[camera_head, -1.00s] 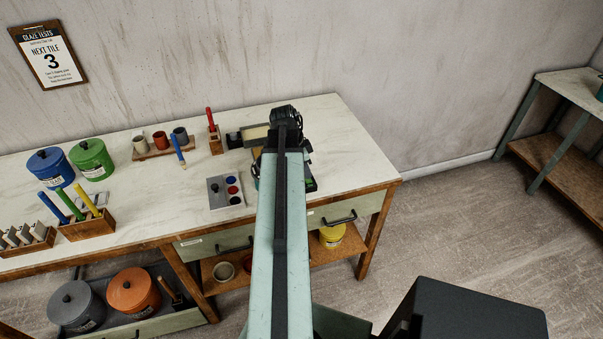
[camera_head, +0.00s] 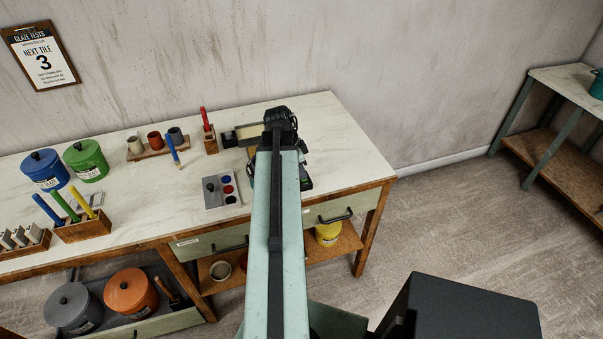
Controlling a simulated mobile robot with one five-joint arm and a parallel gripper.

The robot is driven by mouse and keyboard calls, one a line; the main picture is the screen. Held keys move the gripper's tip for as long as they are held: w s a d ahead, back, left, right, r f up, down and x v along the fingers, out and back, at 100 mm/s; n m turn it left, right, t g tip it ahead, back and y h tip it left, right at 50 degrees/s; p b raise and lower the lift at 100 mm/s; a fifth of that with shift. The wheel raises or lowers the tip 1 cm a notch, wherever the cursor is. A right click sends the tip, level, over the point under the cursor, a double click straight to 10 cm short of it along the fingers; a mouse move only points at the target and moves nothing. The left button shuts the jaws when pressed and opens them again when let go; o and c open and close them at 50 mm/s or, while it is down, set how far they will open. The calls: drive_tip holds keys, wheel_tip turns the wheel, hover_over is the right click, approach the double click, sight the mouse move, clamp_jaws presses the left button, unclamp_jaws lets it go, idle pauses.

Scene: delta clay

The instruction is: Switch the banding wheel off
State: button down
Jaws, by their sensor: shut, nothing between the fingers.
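I cannot make out the banding wheel or its switch clearly. My pale green arm covers the right part of the bench top, and only a thin dark curved edge (camera_head: 251,173) shows left of it. A grey plate (camera_head: 221,190) with a dark knob and red, blue and dark round spots lies left of the arm. I cannot tell whether it belongs to the wheel. My gripper (camera_head: 304,172) shows only as dark parts beside the arm over the bench. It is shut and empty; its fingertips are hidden.
The bench (camera_head: 340,140) is clear at its right end. A red-handled tool in a wooden block (camera_head: 210,143), a blue brush (camera_head: 172,150), a cup rack (camera_head: 155,153) and lidded blue (camera_head: 45,170) and green (camera_head: 87,160) jars stand left. A yellow pot (camera_head: 328,235) is below.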

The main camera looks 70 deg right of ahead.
drive_tip(key=d+p+v, duration=0.2)
drive_tip(key=p+v, duration=1.1)
drive_tip(key=shift+w+r, duration=0.3)
drive_tip(key=shift+r, duration=0.1)
